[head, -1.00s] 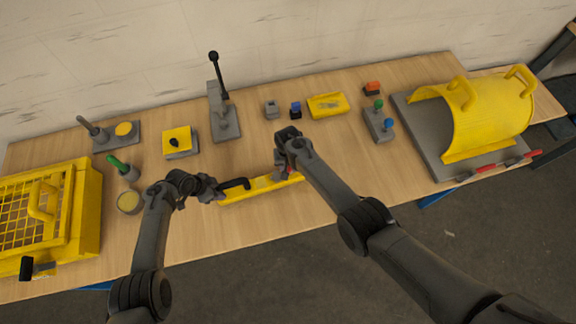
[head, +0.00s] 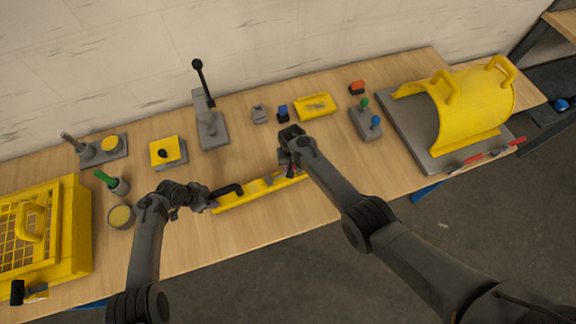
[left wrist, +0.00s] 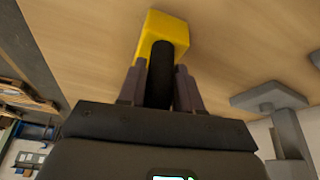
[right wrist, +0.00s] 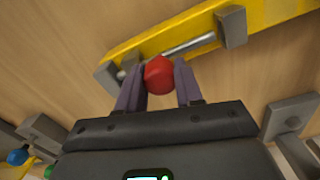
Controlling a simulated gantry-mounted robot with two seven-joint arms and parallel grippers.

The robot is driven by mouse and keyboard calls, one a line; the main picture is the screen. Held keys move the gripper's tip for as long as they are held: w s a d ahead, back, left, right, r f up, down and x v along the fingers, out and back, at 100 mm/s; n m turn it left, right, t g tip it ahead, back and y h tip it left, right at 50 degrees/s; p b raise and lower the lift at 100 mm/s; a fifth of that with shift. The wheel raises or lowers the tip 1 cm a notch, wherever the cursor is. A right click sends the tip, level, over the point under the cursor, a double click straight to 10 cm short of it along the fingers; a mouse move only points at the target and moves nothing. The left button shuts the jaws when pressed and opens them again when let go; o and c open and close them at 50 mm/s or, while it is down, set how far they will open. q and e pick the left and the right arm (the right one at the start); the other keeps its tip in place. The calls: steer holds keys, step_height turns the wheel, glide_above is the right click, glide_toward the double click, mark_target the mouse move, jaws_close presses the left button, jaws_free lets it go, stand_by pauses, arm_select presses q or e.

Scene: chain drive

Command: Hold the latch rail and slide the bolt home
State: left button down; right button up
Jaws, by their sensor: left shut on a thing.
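The latch rail (head: 232,202) is a long yellow bar lying on the wooden bench, with a black handle near its left end. My left gripper (head: 207,196) is shut on that black handle (left wrist: 161,78), seen upright between its fingers in the left wrist view. My right gripper (head: 288,166) is at the rail's right part. In the right wrist view the grey bolt rod (right wrist: 185,48) runs along the rail through a grey block. Its red knob (right wrist: 159,76) sits between the right fingertips; whether both fingers touch it I cannot tell. In the head view my right arm partly hides this end.
Behind the rail stand a grey lever stand (head: 212,130), a yellow block (head: 165,151) and a yellow tray (head: 315,106). A yellow cage (head: 60,262) is at left, and a yellow curved guard (head: 475,105) at right. Bench in front of the rail is clear.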

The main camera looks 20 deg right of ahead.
arm_select(q)
steer(key=shift+a, duration=0.2)
arm_select(e)
steer(key=o, duration=0.4)
steer(key=shift+d, duration=0.25)
steer(key=shift+a, duration=0.1)
steer(key=shift+r, duration=0.2)
arm_select(q)
steer(key=shift+d, duration=0.1)
arm_select(e)
step_height(320, 180, up, 12)
steer(key=shift+f, duration=0.15)
arm_select(q)
steer(key=c, duration=0.7)
jaws_free()
steer(key=shift+r, duration=0.15)
